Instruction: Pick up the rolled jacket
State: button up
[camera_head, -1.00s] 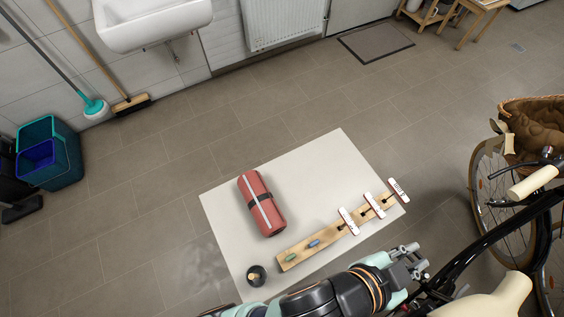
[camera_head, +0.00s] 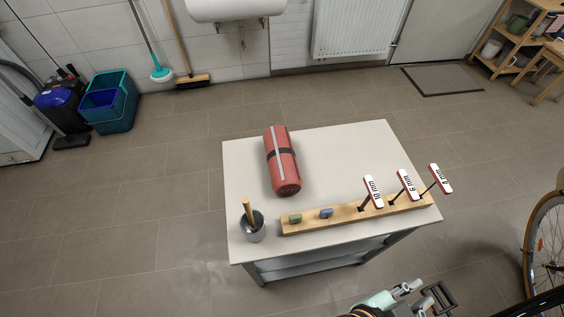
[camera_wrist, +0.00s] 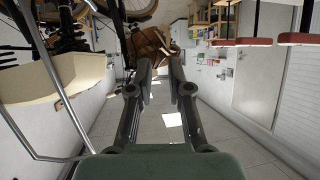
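The rolled jacket (camera_head: 281,160) is a red roll with a dark band and a light stripe. It lies on the white table top (camera_head: 335,150), left of its middle. My gripper (camera_head: 425,297) is at the bottom edge of the head view, in front of the table and well to the lower right of the jacket. In the wrist view my gripper (camera_wrist: 160,72) has its two fingers apart with nothing held between them. The jacket does not show in the wrist view.
A wooden rack (camera_head: 345,214) with several T-handled tools stands along the table's front edge. A grey cup (camera_head: 253,230) with a wooden handle is at the front left corner. A bicycle (camera_head: 546,250) stands at the right. Floor around the table is mostly clear.

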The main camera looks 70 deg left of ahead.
jog(key=o, duration=1.6)
jog(key=shift+d, duration=0.1)
jog(key=shift+c, duration=0.2)
